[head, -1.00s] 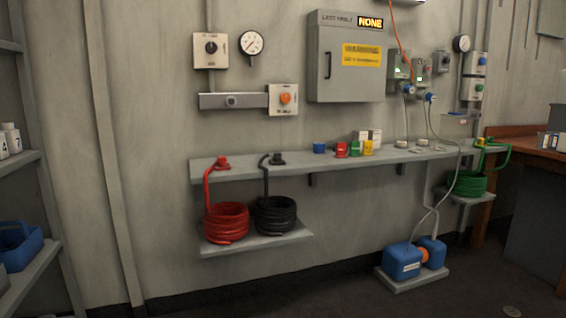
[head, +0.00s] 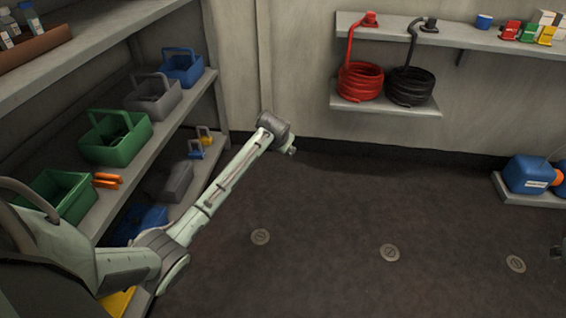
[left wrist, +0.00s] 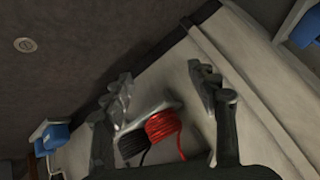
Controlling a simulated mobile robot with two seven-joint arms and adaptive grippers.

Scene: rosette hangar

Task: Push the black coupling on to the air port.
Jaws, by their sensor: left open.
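The black coupling (head: 430,24) sits on the wall shelf at the upper right of the head view. Its black hose runs down to a black coil (head: 410,86) on the lower shelf. My left gripper (left wrist: 165,85) is open and empty in the left wrist view, its fingers apart. In that view the black coil (left wrist: 132,144) shows beyond the fingers, well away from them; the coupling itself cannot be made out there. In the head view my left gripper (head: 290,150) is mostly hidden behind the wrist, left of and below the coils. The air port is not visible now.
A rack (head: 110,200) with green, grey and blue totes stands close along the left. A blue canister (head: 528,175) sits low at the right. The floor between is clear.

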